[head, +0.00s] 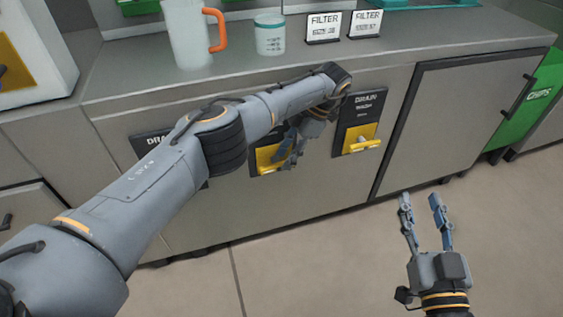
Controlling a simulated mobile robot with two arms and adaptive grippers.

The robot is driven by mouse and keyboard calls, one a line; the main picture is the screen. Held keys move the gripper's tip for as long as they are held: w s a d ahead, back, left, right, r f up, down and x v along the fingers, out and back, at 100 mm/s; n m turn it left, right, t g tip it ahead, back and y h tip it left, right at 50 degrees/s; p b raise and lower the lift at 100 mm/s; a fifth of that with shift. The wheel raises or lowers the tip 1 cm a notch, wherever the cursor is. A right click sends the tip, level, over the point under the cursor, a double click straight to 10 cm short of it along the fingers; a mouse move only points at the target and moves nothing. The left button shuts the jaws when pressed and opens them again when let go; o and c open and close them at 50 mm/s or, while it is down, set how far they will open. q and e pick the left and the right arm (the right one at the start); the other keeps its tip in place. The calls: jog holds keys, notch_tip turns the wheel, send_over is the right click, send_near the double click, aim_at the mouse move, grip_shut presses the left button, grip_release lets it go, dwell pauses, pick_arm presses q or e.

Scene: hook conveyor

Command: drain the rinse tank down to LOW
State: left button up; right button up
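Drain panels line the grey counter front. The right panel (364,104) reads "DRAIN" with what looks like "WASH", and has a yellow valve handle (362,145). The left panel (150,141) shows only part of "DRAIN"; my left arm covers the rest. Between them, a yellow plate (264,159) shows, its label hidden by my arm. My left gripper (288,160) points down at this middle plate, overlapping its right part; I cannot tell whether its fingers touch or grip a handle. My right gripper (421,199) is open and empty over the floor. No rinse tank or LOW mark is readable.
On the counter (430,52) stand a pitcher (188,35) with an orange handle, a teal-lidded container (270,36) and two FILTER signs (323,27). A cabinet door (450,120) and a green CHIPS bin (540,97) are at right. The floor in front is clear.

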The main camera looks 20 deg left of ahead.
pick_arm(q)
jog(key=shift+v, duration=1.85)
jog(key=shift+o, duration=0.6)
